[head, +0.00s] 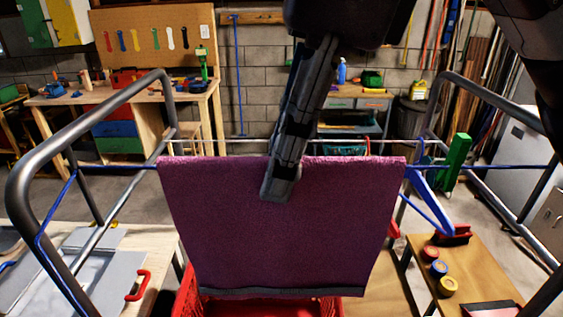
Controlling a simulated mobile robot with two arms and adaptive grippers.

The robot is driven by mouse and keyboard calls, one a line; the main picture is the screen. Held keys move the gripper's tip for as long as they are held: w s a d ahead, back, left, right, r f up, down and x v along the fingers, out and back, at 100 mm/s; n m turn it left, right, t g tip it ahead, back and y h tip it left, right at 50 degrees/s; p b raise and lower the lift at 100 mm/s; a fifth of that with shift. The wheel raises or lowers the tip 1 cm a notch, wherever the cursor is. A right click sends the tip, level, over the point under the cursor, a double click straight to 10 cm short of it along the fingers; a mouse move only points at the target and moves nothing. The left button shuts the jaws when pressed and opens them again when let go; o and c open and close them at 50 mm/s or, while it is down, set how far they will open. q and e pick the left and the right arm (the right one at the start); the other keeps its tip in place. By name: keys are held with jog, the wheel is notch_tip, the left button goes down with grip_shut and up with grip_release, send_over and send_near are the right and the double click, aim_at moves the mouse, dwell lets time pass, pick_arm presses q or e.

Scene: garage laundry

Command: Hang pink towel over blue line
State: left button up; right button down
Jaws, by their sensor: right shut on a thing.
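The pink towel (285,230), magenta with a dark band near its lower edge, hangs spread out in the middle of the head view. Its lighter top edge lies about level with the blue line (490,167), which shows at both sides of the towel. The towel hides the middle of the line, so I cannot tell how far it is draped over. My right gripper (279,188) comes down from above and is shut on the towel at its top edge, with a dark finger in front of the cloth. My left gripper is not in view.
Grey tube rails (85,123) stand at both sides. A blue hanger (428,195) hangs right of the towel. A red basket (190,300) is below it. A low wooden table (480,270) with small rolls is at right; a workbench (130,95) is behind left.

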jog(key=shift+w+p, duration=2.65)
jog(key=shift+w, duration=4.1)
jog(key=shift+d+f+b+x, duration=0.1)
jog(key=shift+d+b+x, duration=0.25)
jog(key=shift+b+x, duration=0.85)
jog(key=shift+d+f+b+x, duration=0.1)
jog(key=shift+d+b+x, duration=0.2)
jog(key=shift+b+x, duration=0.9)
jog(key=shift+d+f+b+x, duration=0.1)
jog(key=shift+d+b+x, duration=0.4)
jog(key=shift+x, duration=1.2)
jog(key=shift+s+a+r, duration=0.1)
jog(key=c, duration=1.9)
grip_release()
jog(key=shift+c, duration=0.2)
